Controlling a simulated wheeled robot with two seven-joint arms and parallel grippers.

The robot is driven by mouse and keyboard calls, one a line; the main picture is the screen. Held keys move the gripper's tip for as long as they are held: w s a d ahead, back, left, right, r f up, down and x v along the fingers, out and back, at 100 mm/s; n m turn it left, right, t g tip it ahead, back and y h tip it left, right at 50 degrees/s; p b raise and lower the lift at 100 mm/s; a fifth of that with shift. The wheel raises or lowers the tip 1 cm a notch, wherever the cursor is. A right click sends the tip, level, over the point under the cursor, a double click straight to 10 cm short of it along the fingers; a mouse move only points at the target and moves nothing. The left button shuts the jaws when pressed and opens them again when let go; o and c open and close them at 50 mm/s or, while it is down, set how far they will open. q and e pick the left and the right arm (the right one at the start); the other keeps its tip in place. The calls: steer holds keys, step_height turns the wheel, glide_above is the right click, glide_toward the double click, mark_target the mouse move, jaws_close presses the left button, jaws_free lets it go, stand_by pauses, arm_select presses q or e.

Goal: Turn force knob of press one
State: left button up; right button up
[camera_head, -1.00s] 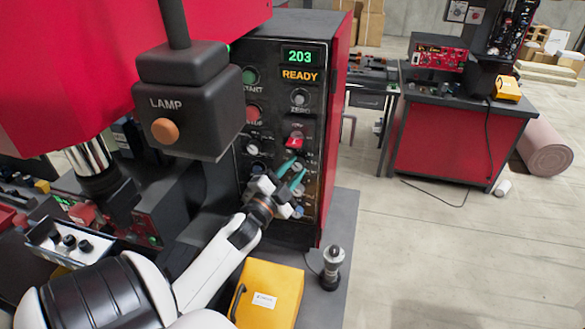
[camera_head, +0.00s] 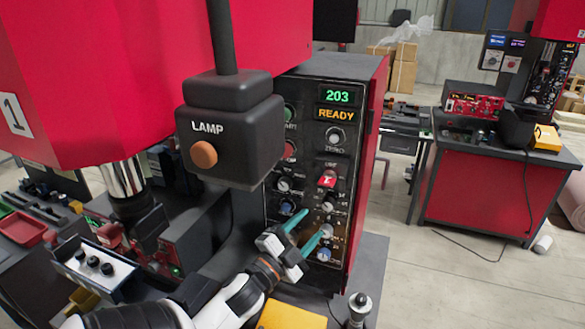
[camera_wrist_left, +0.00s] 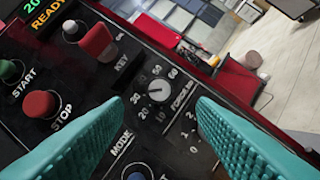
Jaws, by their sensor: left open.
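The control panel (camera_head: 343,120) of press one (camera_head: 160,60), the red machine marked 1, shows 203 and READY. I take the force knob to be the small grey knob (camera_head: 328,207) under the red key switch (camera_head: 327,180). In the left wrist view the force knob (camera_wrist_left: 158,90) has a numbered dial around it. My left gripper (camera_head: 316,220) is open in front of the panel, its teal fingers pointing at it. In the left wrist view the left gripper (camera_wrist_left: 160,104) has its fingertips on either side of the knob, apparently not touching it. My right gripper is out of view.
A black lamp box (camera_head: 230,130) hangs left of the panel. The stop button (camera_wrist_left: 40,104) and blue mode knob (camera_wrist_left: 136,172) are close to the fingers. A yellow box (camera_head: 290,316) and a small metal post (camera_head: 359,308) stand below.

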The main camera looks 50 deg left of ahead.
arm_select(q)
steer(key=b+v, duration=0.1)
steer(key=v, duration=0.4)
steer(key=shift+s, duration=0.35)
